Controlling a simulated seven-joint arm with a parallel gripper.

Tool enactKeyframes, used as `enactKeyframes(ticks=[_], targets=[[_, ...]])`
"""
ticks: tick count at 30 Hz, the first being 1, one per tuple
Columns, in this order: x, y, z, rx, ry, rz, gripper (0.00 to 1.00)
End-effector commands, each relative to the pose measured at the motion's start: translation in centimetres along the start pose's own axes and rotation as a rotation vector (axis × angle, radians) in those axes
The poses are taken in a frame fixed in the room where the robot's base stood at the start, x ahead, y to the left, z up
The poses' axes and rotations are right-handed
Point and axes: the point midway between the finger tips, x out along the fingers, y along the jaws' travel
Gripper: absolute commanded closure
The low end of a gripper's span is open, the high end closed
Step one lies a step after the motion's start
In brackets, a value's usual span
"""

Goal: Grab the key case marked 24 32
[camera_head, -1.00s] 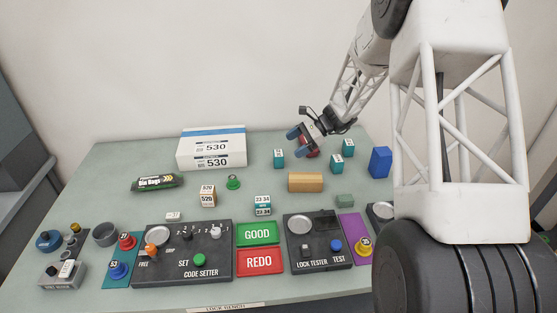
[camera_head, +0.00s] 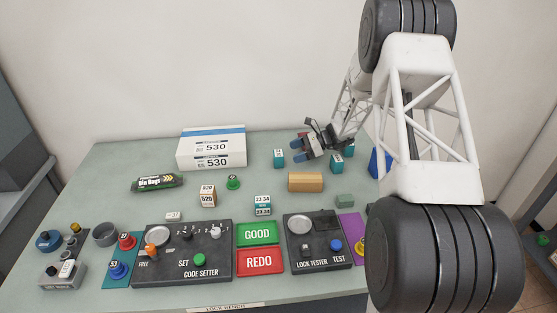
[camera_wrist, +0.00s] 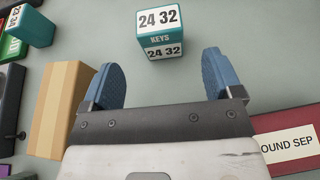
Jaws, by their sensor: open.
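The teal and white key case marked 24 32 (camera_wrist: 162,35) stands on the bench just beyond my fingertips in the wrist view, roughly centred between them. In the head view, a teal case (camera_head: 279,158) just left of my gripper matches its place; its number is too small to read there. My gripper (camera_head: 297,153) is low over the back of the bench, its blue fingers spread and empty. The wrist view shows both fingers (camera_wrist: 160,70) apart, with no contact on the case visible.
A wooden block (camera_wrist: 58,108) lies left of the fingers in the wrist view, and a red labelled item (camera_wrist: 288,140) lies at right. Another teal case (camera_head: 262,205) stands nearer the GOOD pad. A white box marked 530 (camera_head: 211,150) stands at the back left.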

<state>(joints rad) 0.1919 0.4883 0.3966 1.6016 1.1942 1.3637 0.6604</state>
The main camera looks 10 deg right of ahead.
Motion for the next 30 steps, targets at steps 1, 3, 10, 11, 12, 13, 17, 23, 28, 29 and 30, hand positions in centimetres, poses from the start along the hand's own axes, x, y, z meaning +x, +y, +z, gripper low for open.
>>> enactKeyframes(ticks=[1, 3, 10, 11, 12, 13, 17, 23, 28, 29, 30], targets=[[0.1, 0.0, 0.0, 0.000, 0.000, 0.001, 0.15], [0.5, 0.0, 0.0, 0.000, 0.000, 0.001, 0.15], [2.3, 0.0, 0.0, 0.000, 0.000, 0.001, 0.15], [2.4, 0.0, 0.0, 0.000, 0.000, 0.000, 0.15], [2.5, 0.0, 0.0, 0.000, 0.001, 0.000, 0.15], [2.6, 0.0, 0.0, 0.000, 0.001, 0.000, 0.15], [2.6, 0.0, 0.0, 0.000, 0.000, 0.000, 0.15], [2.7, 0.0, 0.0, 0.000, 0.000, 0.000, 0.15], [3.8, 0.0, 0.1, 0.000, 0.000, 0.002, 0.15], [4.1, -0.1, 0.1, 0.000, 0.000, 0.003, 0.15], [4.6, -0.1, 0.1, 0.000, 0.000, 0.003, 0.15]])
